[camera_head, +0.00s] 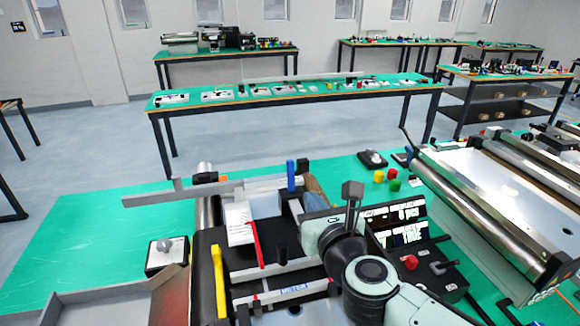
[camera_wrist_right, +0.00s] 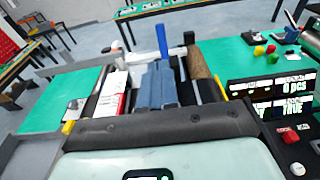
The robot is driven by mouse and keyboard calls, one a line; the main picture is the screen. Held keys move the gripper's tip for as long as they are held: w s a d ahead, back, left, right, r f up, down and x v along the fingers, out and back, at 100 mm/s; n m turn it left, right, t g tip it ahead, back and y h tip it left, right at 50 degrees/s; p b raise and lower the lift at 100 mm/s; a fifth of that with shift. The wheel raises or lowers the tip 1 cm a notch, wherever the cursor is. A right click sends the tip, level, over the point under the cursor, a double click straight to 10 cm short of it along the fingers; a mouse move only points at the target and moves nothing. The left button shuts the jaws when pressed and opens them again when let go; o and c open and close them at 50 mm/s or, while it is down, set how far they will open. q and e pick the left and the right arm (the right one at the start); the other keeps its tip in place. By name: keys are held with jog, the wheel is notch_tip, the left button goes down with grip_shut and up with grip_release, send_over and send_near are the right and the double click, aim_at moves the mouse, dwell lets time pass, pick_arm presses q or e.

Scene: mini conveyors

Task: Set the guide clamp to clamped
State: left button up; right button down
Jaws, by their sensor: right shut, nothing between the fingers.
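A blue lever (camera_head: 291,176) stands upright on the guide rail across the far side of the mini conveyor; I take it as the guide clamp's lever. It also stands upright in the right wrist view (camera_wrist_right: 162,42). My right gripper (camera_head: 308,222) reaches in from the right over the conveyor, on the near side of the blue lever and apart from it. It is shut and empty; its fingertips are hard to make out in the head view. My left gripper is not in view.
A white carton with red (camera_head: 240,222) lies on the conveyor, left of my gripper. A display panel (camera_head: 405,225) with a red button (camera_head: 410,262) stands right. Green tabletop (camera_head: 80,235) is clear at left.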

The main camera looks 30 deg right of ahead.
aim_at(291, 164)
jog(key=x, duration=1.3)
jog(key=shift+d, duration=0.1)
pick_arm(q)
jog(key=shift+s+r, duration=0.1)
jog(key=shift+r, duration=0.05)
pick_arm(e)
jog(key=shift+w+d+r, duration=0.15)
jog(key=shift+w+r, duration=0.05)
jog(key=shift+w, duration=0.45)
jog(key=shift+w+d+r, duration=0.1)
jog(key=shift+w+r, duration=0.05)
jog(key=shift+w, duration=0.5)
pick_arm(q)
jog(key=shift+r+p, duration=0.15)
jog(key=shift+p, duration=0.15)
pick_arm(e)
jog(key=shift+s+r, duration=0.1)
